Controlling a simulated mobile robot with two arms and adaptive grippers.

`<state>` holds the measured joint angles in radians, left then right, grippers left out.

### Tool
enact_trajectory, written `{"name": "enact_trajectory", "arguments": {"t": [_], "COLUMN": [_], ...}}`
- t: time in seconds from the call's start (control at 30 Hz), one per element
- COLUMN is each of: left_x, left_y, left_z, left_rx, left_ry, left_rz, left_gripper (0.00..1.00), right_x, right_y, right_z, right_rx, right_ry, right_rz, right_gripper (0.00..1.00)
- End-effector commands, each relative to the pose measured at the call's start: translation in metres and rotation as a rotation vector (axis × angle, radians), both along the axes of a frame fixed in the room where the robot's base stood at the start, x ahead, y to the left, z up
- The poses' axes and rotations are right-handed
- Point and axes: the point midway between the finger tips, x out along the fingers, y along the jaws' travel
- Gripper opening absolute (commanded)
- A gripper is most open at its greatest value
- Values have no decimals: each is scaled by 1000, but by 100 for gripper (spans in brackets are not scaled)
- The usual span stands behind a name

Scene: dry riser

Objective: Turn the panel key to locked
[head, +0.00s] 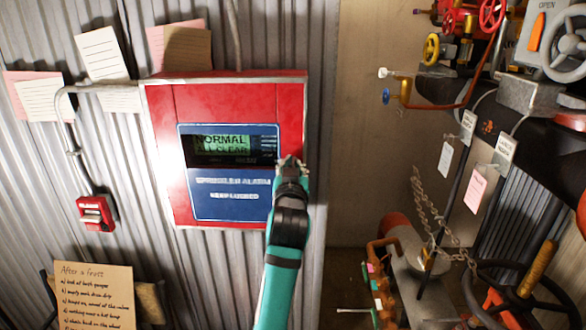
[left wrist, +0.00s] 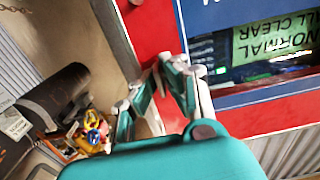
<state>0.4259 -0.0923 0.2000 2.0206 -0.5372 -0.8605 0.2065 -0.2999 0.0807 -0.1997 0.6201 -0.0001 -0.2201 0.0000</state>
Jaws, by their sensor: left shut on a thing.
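The red alarm panel (head: 222,98) hangs on the corrugated wall in the head view. Its blue face (head: 225,208) reads "SPRINKLER ALARM" and "KEEP LOCKED", and its green display (head: 221,145) reads "NORMAL ALL CLEAR". My left gripper (head: 289,162) is at the panel's right side, beside the display, with its fingers shut. In the left wrist view the gripper (left wrist: 168,72) has its fingertips close together against the red panel face (left wrist: 150,25), which appears upside down. The panel key is hidden between the fingertips, so its position cannot be read. My right gripper is not in view.
A small red call box (head: 95,213) is on the wall at left, below pinned notes (head: 103,52). A handwritten list (head: 94,297) is at lower left. Pipes, valve wheels (head: 568,45), tags and a chain (head: 432,215) crowd the right side. A bare beige wall (head: 365,170) lies between.

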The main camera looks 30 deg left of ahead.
Motion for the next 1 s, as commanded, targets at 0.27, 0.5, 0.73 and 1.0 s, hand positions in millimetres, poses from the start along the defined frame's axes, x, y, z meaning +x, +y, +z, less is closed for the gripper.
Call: {"name": "enact_trajectory", "arguments": {"t": [0.27,0.5,0.73,1.0], "left_x": [0,0,0,0], "left_y": [0,0,0,0], "left_z": [1,1,29,80], "left_rx": [0,0,0,1], "left_ry": [-2,-1,-8,-7], "left_rz": [-1,0,0,-1], "left_gripper": [29,29,29,29], "right_x": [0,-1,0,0], "right_y": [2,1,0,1], "right_z": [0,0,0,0], "right_rx": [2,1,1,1], "right_ry": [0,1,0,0], "right_rz": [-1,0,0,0], "right_gripper": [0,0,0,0]}}
